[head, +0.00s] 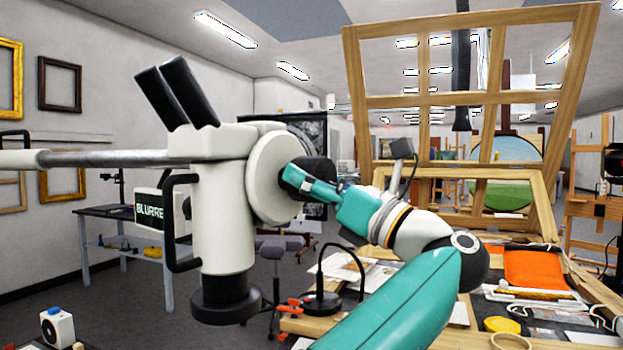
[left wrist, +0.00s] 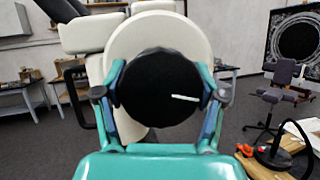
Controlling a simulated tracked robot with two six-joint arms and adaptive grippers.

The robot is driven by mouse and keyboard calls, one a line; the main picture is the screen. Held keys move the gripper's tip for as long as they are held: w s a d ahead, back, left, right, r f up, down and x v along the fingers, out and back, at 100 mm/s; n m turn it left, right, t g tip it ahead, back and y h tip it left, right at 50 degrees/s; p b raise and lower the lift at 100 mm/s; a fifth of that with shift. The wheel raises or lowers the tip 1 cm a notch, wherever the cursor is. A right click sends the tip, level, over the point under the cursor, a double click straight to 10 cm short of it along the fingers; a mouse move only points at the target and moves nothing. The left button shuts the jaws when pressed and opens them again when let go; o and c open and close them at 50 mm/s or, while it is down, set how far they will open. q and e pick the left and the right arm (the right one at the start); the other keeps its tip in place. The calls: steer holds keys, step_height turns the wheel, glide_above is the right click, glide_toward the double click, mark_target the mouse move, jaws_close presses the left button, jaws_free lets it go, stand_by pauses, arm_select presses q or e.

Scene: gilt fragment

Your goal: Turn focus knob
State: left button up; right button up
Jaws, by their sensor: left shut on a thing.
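The white microscope (head: 222,205) hangs on a horizontal metal arm, with black eyepieces above and a black lens at the bottom. Its round black focus knob (head: 320,170) sits on the white disc at its right side. In the left wrist view the knob (left wrist: 150,88) faces me, its white line pointing right, nearly level. My left gripper (head: 298,180) is shut on the knob, a teal finger on each side in the left wrist view (left wrist: 162,92). A small screen (head: 150,210) behind the microscope shows "BLURRE", its end hidden. My right gripper is out of view.
A wooden workbench (head: 470,338) at the right holds a wooden frame (head: 350,100), an orange cloth (head: 536,268) and a black lamp stand (head: 321,303). A stool (head: 278,245) and side table (head: 100,212) stand behind. Grey floor is open at the left.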

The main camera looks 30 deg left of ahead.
arm_select(q)
steer(key=shift+f+m+t+b, duration=0.1)
steer(key=shift+m+t+b, duration=0.25)
steer(key=shift+m, duration=0.35)
steer(key=shift+d+m+t+h, duration=0.1)
steer(key=shift+m+t+h, duration=0.2)
steer(key=shift+m+t, duration=0.4)
steer(key=shift+m+t+h+b, duration=0.2)
steer(key=shift+m+t, duration=0.3)
steer(key=shift+m, duration=0.9)
steer(key=shift+m+t+h+b, duration=0.1)
steer(key=shift+m+t+h, duration=0.3)
steer(key=shift+m, duration=1)
steer(key=shift+t, duration=0.25)
steer(key=o, duration=1.1)
steer(key=shift+o, duration=0.2)
steer(key=v, duration=1.2)
steer(key=shift+w, duration=0.15)
